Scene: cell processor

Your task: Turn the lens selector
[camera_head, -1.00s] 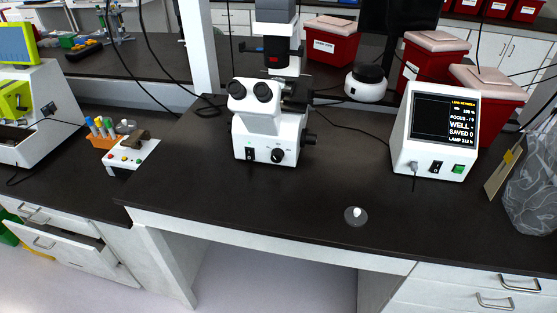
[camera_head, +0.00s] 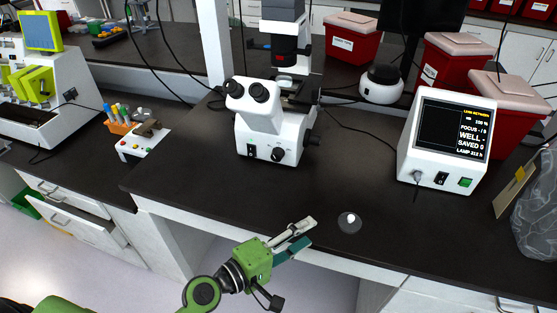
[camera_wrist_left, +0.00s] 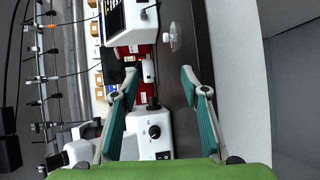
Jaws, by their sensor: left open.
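The white microscope (camera_head: 268,132) stands on the black bench, with a round black knob (camera_head: 278,155) low on its front. Its lens selector cannot be told apart clearly. The monitor box (camera_head: 446,135) at the right shows yellow text that seems to read "LENS BETWEEN". My left gripper (camera_head: 305,232) is open and empty at the bench's front edge, in front of and below the microscope. In the left wrist view, the microscope's front and knob (camera_wrist_left: 154,131) show between the spread fingers (camera_wrist_left: 160,80). My right gripper is not in view.
Red bins (camera_head: 450,70) stand behind the monitor box, and a clear bag (camera_head: 535,215) is at far right. A tube rack (camera_head: 125,125) is left. The bench before the microscope is clear.

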